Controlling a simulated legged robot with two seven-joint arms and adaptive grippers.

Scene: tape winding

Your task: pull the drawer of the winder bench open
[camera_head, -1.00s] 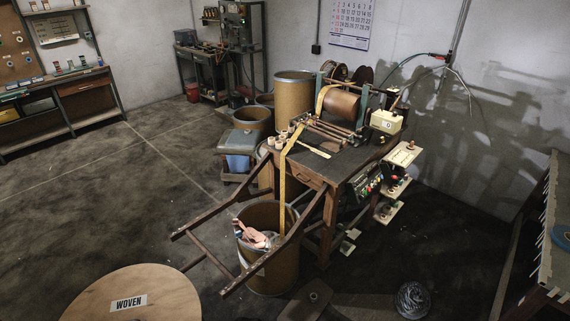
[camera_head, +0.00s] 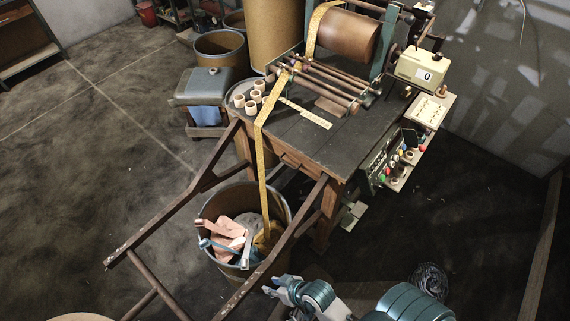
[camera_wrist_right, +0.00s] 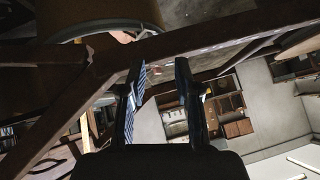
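The winder bench (camera_head: 335,140) has a dark top and wooden legs. Its drawer (camera_head: 297,166) is a wooden front under the near edge of the top, with a small handle; it looks closed. My right gripper (camera_head: 273,287) is low in front of the bench, beside the wooden frame's near rail and well short of the drawer. In the right wrist view its two dark fingers (camera_wrist_right: 158,95) stand apart with nothing held between them; a wooden rail crosses beyond their tips. The drawer cannot be made out there. My left gripper is not in view.
A wooden frame (camera_head: 180,205) juts from the bench front, around a bin (camera_head: 282,203) of scraps. A yellow tape (camera_head: 262,160) hangs from the winder into the bin. A control panel (camera_head: 395,160) sits at the bench's right side. Open floor lies to the left.

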